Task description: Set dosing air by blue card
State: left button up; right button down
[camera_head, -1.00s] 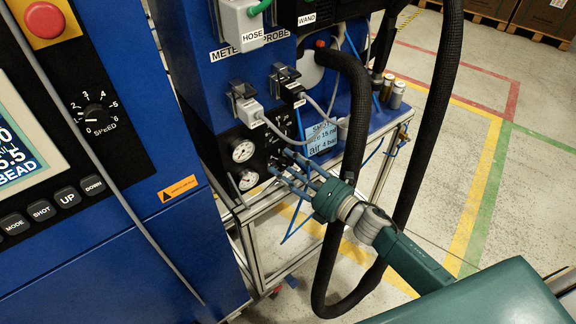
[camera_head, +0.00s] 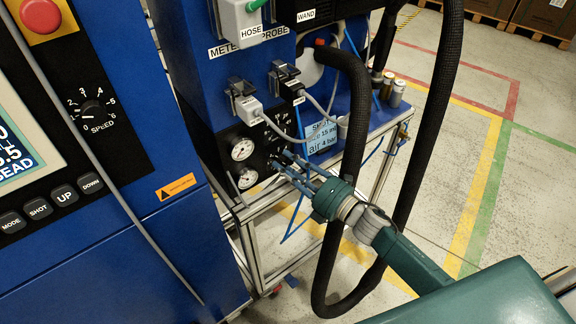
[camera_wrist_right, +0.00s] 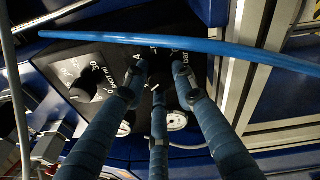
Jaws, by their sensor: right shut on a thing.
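The blue card (camera_head: 321,136) stands on the pump cart. Its print includes "15" and "air 4 bar". Below and left of it is a black panel with two round white gauges, an upper one (camera_head: 242,149) and a lower one (camera_head: 247,178). My right gripper (camera_head: 279,163) reaches the panel just right of the gauges. Its three blue fingers are shut on a small control on the panel, probably a knob, mostly hidden by the fingertips. In the right wrist view, the fingertips (camera_wrist_right: 158,78) meet at white scale marks. My left gripper is not in view.
A thin blue tube (camera_wrist_right: 190,42) crosses in front of the panel in the wrist view. Another black knob (camera_wrist_right: 97,88) is left of the fingers. A blue cabinet with a SPEED knob (camera_head: 93,108) stands at left.

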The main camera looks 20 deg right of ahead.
jog(key=m, duration=0.4)
jog(key=shift+s+a+f+m+t+b, duration=0.2)
jog(key=shift+f+m+t+b, duration=0.1)
jog(key=shift+f+m+b, duration=0.1)
jog(key=m, duration=0.4)
jog(key=shift+a+t+h, duration=0.1)
jog(key=shift+t+h, duration=0.2)
jog(key=shift+t, duration=0.1)
jog(key=m, duration=0.5)
jog(key=shift+r+t+h, duration=0.1)
jog(key=shift+t+h, duration=0.3)
jog(key=shift+m+h+p, duration=0.3)
jog(key=shift+m+p, duration=0.15)
jog(key=shift+m, duration=1.35)
jog(key=shift+r+t, duration=0.1)
jog(key=shift+t, duration=0.2)
jog(key=shift+m, duration=0.3)
jog(key=c, duration=1.4)
grip_release()
jog(key=shift+r, duration=0.15)
